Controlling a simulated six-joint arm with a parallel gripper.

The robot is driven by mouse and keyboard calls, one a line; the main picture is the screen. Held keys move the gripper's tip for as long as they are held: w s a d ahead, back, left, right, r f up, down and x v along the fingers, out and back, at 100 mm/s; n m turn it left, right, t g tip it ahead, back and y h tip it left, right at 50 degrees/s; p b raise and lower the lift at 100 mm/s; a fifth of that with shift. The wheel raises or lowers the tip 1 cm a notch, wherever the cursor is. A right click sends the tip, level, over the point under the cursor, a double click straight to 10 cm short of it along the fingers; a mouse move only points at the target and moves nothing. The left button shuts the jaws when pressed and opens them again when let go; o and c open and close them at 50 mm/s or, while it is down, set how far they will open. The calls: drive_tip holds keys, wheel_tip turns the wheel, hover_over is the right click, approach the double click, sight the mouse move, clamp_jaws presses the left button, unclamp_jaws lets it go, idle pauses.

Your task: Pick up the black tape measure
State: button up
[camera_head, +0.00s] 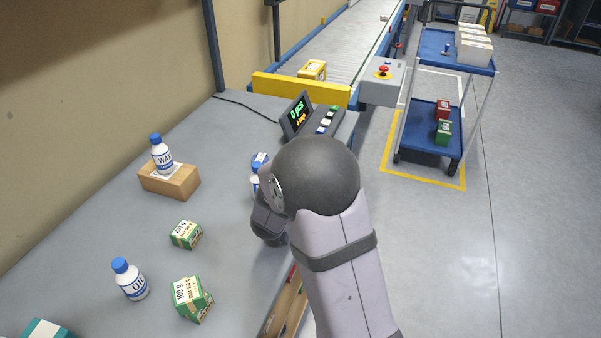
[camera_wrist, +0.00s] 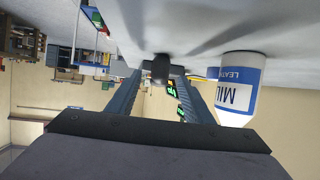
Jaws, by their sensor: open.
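A small dark thing (camera_wrist: 160,68) lies on the grey table top between the fingertips in the wrist view; it looks like the black tape measure, but its details are too small to be sure. My gripper (camera_wrist: 160,80) is open, with one finger on each side of it; I cannot tell whether they touch it. In the head view my wrist is low over the table's right edge. My arm hides the fingertips there, and I see no tape measure in that view.
A white-and-blue bottle (camera_wrist: 238,90) stands close beside the right finger in the wrist view. The counter display (camera_head: 299,114) is behind my arm.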

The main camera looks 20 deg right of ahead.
drive_tip(key=shift+x, duration=2.95)
drive_tip(key=c, duration=1)
drive_tip(key=shift+r, duration=0.1)
clamp_jaws()
drive_tip(key=shift+r, duration=0.1)
